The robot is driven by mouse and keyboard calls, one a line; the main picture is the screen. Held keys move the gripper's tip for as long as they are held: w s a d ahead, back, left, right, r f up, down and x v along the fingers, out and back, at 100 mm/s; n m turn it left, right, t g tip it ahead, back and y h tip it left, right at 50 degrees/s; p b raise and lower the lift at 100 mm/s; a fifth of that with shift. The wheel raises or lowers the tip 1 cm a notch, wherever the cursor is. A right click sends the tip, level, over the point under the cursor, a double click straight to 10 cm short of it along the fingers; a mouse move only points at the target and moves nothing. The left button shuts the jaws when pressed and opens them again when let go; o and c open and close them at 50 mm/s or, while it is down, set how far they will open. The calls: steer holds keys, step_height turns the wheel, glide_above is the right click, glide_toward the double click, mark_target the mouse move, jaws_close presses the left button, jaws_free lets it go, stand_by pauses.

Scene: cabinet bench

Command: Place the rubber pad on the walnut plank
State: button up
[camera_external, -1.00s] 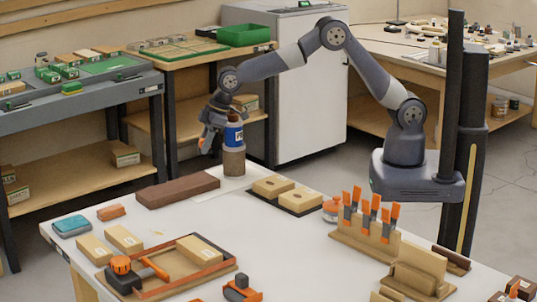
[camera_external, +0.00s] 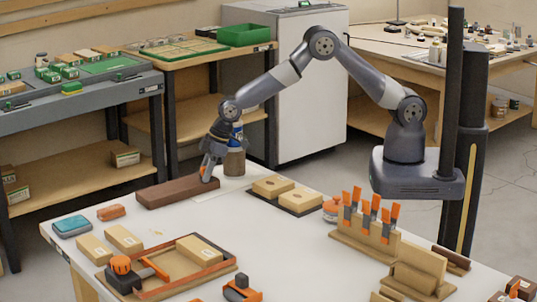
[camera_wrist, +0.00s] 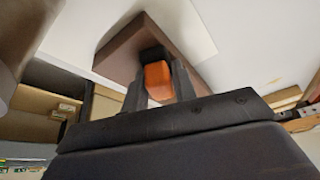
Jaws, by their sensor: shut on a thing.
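The walnut plank (camera_external: 170,191) is a long dark brown board lying flat on the white bench, toward its back left. In the wrist view the plank (camera_wrist: 116,48) runs behind the fingertips. My gripper (camera_external: 205,180) points down at the plank's right end. It is shut on a small orange and black piece, which I take for the rubber pad (camera_wrist: 158,78); it shows between the two fingers in the wrist view. The fingers hide part of it. I cannot tell whether its lower end touches the plank.
Wooden blocks with holes (camera_external: 273,186) lie to the right. An orange block (camera_external: 111,212) and a teal block (camera_external: 72,226) lie left.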

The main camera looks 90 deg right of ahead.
steer(key=o, duration=1)
steer(key=shift+r, duration=0.1)
steer(key=b+v, duration=0.1)
steer(key=v, duration=1.1)
steer(key=shift+s, duration=0.1)
steer(key=p+x, duration=0.1)
steer(key=x, duration=1.1)
steer(key=shift+f, duration=0.35)
step_height(320, 180, up, 2)
steer(key=shift+r, duration=0.55)
